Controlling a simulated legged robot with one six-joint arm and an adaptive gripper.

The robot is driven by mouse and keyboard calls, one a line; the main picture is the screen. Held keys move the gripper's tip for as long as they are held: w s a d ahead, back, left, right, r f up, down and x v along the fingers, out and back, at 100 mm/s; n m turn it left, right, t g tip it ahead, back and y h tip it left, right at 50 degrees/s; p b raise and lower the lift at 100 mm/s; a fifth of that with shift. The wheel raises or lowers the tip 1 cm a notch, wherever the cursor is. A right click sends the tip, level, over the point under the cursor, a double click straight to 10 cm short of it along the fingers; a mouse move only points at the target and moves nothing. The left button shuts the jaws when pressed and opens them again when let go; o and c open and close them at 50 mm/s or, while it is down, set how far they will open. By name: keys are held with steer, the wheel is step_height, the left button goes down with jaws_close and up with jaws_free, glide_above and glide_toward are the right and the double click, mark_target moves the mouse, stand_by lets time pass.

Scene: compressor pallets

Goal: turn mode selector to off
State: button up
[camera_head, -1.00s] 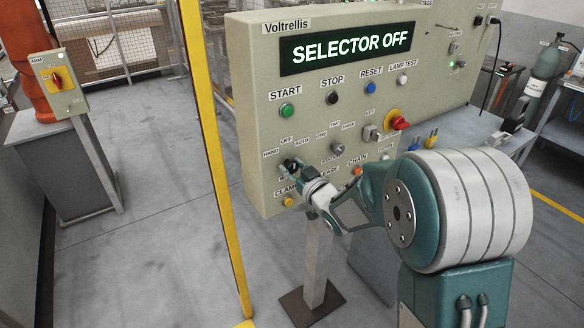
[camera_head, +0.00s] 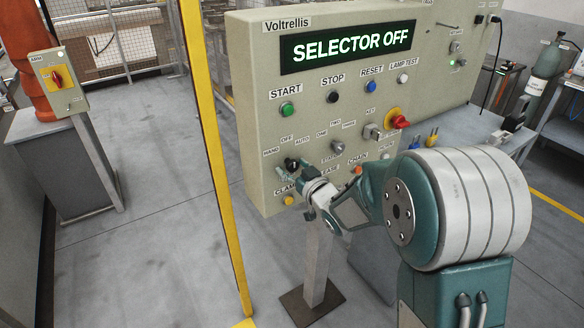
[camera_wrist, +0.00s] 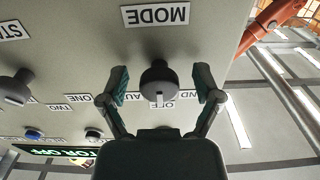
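The mode selector (camera_wrist: 159,82) is a dark round knob on the beige panel, below an upside-down MODE label in the wrist view. Its pale mark points straight down there, between the partly hidden labels at its sides. In the head view the display (camera_head: 345,48) reads SELECTOR OFF. My gripper (camera_wrist: 160,72) is open, with one finger on each side of the knob and a visible gap to each. In the head view my gripper (camera_head: 290,168) is at the panel's lower left, partly covering the selector and its labels.
Other controls are close by: a green START button (camera_head: 287,110), a yellow button (camera_head: 288,200), another selector (camera_head: 338,147) and a red emergency knob (camera_head: 397,119). A yellow post (camera_head: 215,150) stands left of the panel.

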steer(key=shift+r, duration=0.1)
steer(key=v, duration=1.2)
steer(key=shift+w, duration=0.1)
steer(key=s+d+r+m+g+h, duration=0.2)
steer(key=s+d+m+h, duration=0.1)
steer(key=s+d+h, duration=0.15)
steer(key=s+d+r+m+g+h, duration=0.1)
steer(key=s+d+r+m+h, duration=0.15)
steer(key=d+h, duration=0.35)
steer(key=s+m+g, duration=0.1)
steer(key=s+g, duration=0.5)
steer(key=s, duration=1.1)
steer(key=shift+s+r, duration=0.15)
steer(key=shift+s, duration=0.15)
steer(key=shift+y, duration=0.25)
